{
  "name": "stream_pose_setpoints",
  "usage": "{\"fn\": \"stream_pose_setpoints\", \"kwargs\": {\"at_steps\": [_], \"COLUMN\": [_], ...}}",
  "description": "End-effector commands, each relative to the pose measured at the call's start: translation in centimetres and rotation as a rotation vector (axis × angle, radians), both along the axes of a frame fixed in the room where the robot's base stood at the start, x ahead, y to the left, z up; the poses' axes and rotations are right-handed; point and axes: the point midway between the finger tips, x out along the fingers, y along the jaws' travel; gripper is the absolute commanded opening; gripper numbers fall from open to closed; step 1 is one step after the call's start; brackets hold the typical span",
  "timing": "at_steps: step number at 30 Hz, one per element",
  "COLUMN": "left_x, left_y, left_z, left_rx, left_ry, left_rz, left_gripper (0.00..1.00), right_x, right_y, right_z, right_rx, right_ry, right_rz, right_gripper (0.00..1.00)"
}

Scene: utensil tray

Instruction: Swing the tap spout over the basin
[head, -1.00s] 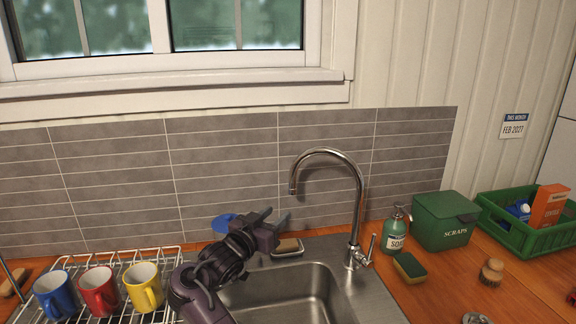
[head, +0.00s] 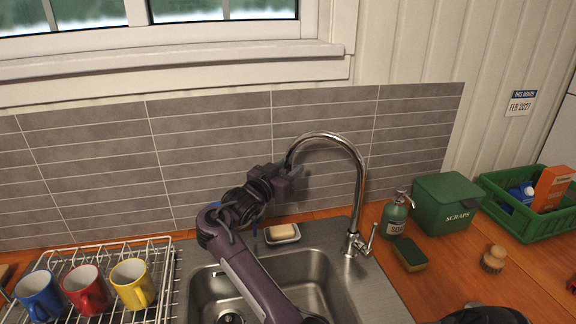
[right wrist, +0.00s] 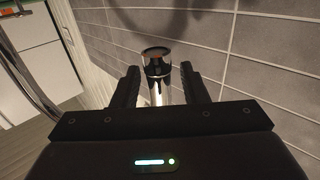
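The chrome tap (head: 359,190) stands at the basin's back right corner. Its curved spout points left along the back of the sink, and its tip is above the rear ledge. The steel basin (head: 318,282) lies in front, partly hidden by my right arm. My right gripper (head: 291,178) is at the spout's tip. In the right wrist view, the spout end (right wrist: 157,68) stands between the two spread fingers, with a small gap visible at the right finger. My left gripper is not in view.
A soap dish (head: 283,238) sits on the rear ledge below my gripper. A rack (head: 158,262) with blue, red and yellow mugs is left. The soap bottle (head: 396,216), sponge (head: 410,255), scraps bin (head: 447,205) and green crate (head: 518,219) stand right of the tap.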

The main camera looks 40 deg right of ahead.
Motion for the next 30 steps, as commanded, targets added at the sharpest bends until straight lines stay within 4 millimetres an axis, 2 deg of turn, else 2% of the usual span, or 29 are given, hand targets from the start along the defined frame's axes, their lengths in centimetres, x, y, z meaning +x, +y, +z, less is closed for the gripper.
{"fn": "stream_pose_setpoints", "kwargs": {"at_steps": [8,18,30], "left_x": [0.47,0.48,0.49], "left_y": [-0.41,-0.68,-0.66], "left_z": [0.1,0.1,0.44], "left_rx": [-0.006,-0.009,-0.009], "left_ry": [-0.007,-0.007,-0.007], "left_rz": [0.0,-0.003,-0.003], "left_gripper": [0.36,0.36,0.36], "right_x": [0.09,0.09,-0.04], "right_y": [-0.23,-0.2,-0.03], "right_z": [-0.06,-0.05,-0.04], "right_rx": [0.001,0.001,0.001], "right_ry": [0.0,0.0,0.001], "right_rz": [0.001,0.001,0.028], "right_gripper": [0.4,0.0,0.0]}}
